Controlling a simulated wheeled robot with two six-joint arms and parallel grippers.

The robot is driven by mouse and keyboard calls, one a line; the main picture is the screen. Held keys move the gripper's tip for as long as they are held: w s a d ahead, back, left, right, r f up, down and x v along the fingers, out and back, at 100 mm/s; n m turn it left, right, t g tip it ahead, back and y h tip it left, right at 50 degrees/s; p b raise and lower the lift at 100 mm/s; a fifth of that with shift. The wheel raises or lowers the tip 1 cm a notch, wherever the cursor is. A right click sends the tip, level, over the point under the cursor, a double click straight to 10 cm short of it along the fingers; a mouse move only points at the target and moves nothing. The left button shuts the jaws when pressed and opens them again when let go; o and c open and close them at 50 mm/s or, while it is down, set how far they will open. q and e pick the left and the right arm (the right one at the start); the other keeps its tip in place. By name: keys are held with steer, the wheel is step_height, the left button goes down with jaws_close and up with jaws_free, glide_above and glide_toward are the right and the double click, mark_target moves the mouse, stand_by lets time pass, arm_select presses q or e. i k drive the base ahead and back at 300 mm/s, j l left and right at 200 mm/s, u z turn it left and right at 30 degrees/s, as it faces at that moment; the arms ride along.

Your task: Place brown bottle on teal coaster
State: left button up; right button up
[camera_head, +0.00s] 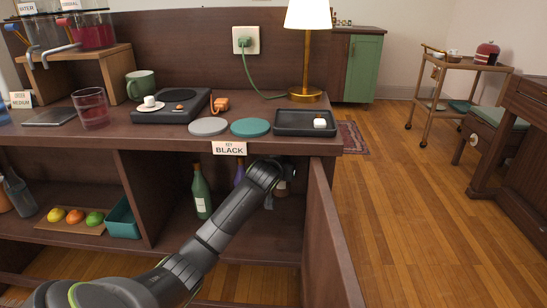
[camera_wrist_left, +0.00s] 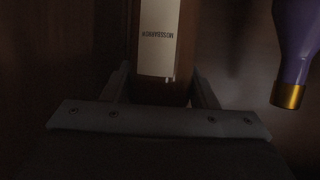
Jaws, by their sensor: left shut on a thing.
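The teal coaster (camera_head: 250,127) lies bare on top of the cabinet, between a grey coaster (camera_head: 208,126) and a black tray. The brown bottle (camera_head: 283,205) stands in the lower right compartment, mostly hidden behind my arm. In the left wrist view its pale label (camera_wrist_left: 158,40) shows between the fingers. My left gripper (camera_wrist_left: 160,78) is shut on the brown bottle, inside the compartment; in the head view it is partly hidden (camera_head: 270,200). The wrist view is dark, and the bottle's contact with the shelf is hidden. My right gripper is not in view.
A green bottle (camera_head: 201,192) and a purple bottle (camera_wrist_left: 298,45) stand close by in the same compartment. The black tray (camera_head: 303,132) with a small white item, a lamp (camera_head: 307,50) and a hot plate (camera_head: 173,105) are on top. An open door (camera_head: 333,235) bounds the right.

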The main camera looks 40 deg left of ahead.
mark_target(251, 125)
steer(key=k+l, duration=0.75)
steer(key=k, duration=0.1)
